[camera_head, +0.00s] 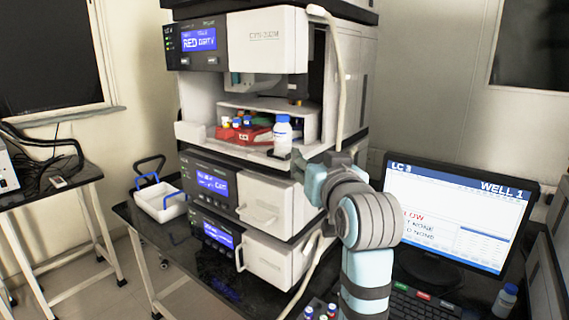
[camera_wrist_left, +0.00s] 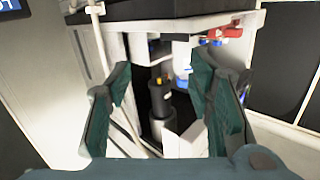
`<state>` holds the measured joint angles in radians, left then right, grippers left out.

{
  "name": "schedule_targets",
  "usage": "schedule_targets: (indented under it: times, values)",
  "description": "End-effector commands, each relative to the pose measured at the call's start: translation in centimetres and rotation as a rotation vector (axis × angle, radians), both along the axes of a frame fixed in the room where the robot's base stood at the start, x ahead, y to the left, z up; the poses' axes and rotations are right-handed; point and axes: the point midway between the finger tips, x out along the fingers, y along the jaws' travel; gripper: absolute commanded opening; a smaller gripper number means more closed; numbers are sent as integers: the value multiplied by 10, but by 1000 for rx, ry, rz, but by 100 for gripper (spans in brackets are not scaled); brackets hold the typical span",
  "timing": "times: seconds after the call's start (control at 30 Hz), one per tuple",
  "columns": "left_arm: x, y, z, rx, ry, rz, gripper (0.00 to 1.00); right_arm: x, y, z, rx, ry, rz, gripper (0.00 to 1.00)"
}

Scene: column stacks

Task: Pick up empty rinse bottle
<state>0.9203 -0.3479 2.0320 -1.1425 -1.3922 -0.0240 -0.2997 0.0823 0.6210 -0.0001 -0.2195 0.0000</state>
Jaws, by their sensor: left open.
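A clear-white bottle with a blue cap (camera_head: 283,137) stands upright at the front right edge of the open instrument bay; it looks like the rinse bottle, though I cannot read its label or see its fill. My left gripper (camera_head: 300,164) is just right of and below it, mostly hidden behind my own wrist. In the left wrist view my left gripper (camera_wrist_left: 162,85) is open, with nothing held between its dark green fingers. A blue and white patch beside the right finger may be the bottle, partly hidden. My right gripper is not in view.
A red tray (camera_head: 243,135) with small capped vials sits left of the bottle in the bay. A pale tube (camera_head: 338,75) hangs down the instrument's right front. A monitor (camera_head: 455,213) stands at right. Another blue-capped bottle (camera_head: 505,301) stands near the keyboard. A white blue-handled basket (camera_head: 160,201) sits left.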

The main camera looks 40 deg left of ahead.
Motion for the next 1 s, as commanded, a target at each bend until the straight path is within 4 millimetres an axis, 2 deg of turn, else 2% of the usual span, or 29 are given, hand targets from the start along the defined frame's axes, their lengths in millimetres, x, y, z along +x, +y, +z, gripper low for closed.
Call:
schedule_targets:
  times: [0.03, 0.1, 0.2, 0.5, 0.57, 0.7, 0.87, 1.0]
  values:
    - [-9, -2, 31, 2, -54, 27, 48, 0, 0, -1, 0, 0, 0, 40]
    - [-20, -2, 57, 5, -95, 59, 48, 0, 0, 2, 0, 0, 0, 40]
    - [-22, 1, 72, 9, -110, 77, 48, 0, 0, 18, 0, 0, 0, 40]
    - [-10, 17, 78, 10, -106, 74, 48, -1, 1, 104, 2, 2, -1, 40]
    - [2, 36, 72, 19, -110, 79, 48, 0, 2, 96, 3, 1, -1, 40]
    - [24, 63, 67, 14, -109, 76, 48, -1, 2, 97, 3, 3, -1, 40]
    - [34, 79, 65, 11, -109, 76, 48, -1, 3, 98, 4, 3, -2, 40]
    - [45, 105, 63, 12, -109, 76, 48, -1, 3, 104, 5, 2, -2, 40]
